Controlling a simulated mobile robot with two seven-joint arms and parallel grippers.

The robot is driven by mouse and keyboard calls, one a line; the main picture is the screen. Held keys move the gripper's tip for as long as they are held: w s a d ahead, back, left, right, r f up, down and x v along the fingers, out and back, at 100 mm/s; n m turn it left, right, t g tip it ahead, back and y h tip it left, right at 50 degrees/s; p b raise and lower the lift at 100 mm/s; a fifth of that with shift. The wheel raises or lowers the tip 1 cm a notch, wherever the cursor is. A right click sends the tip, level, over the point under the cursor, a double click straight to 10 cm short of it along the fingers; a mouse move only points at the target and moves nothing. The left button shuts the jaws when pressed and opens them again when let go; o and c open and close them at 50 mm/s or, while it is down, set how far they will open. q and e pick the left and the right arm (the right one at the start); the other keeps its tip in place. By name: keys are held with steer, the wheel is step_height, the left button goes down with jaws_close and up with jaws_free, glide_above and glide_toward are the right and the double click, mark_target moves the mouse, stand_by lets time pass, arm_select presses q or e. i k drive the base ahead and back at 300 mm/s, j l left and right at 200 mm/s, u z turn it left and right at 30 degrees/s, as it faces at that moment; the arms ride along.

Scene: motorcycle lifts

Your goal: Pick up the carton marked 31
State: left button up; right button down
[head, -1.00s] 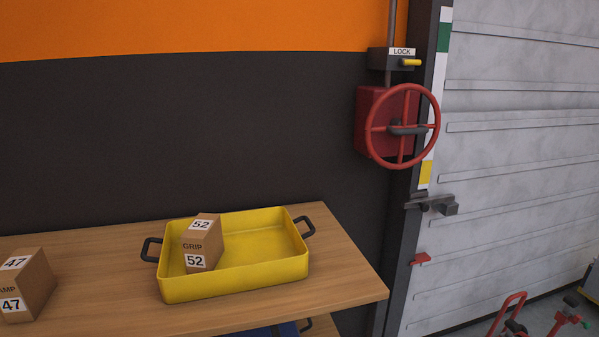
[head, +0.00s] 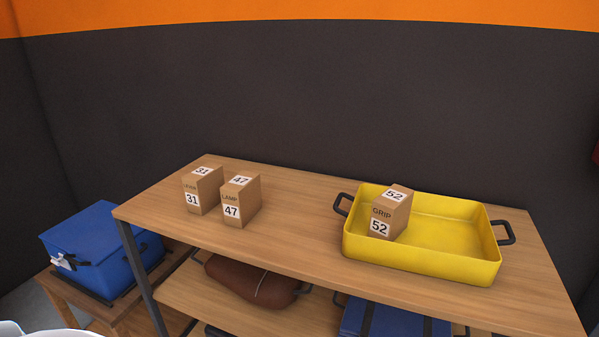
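The carton marked 31 (head: 203,191) is a small brown box with white number labels on its top and front. It stands upright on the wooden shelf top (head: 290,240), toward the left end. The carton marked 47 (head: 241,201) stands close to its right and slightly nearer to me. The carton marked 52 (head: 391,212) sits inside the yellow tray (head: 425,262), on its left side. Neither of my grippers is in view.
A blue box (head: 100,250) stands on a lower wooden table at the left. A brown rolled bundle (head: 252,281) and a blue case (head: 395,318) lie on the lower shelf. The shelf top is clear between the carton marked 47 and the tray.

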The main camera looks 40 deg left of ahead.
mark_target(201, 186)
steer(key=u, duration=1.75)
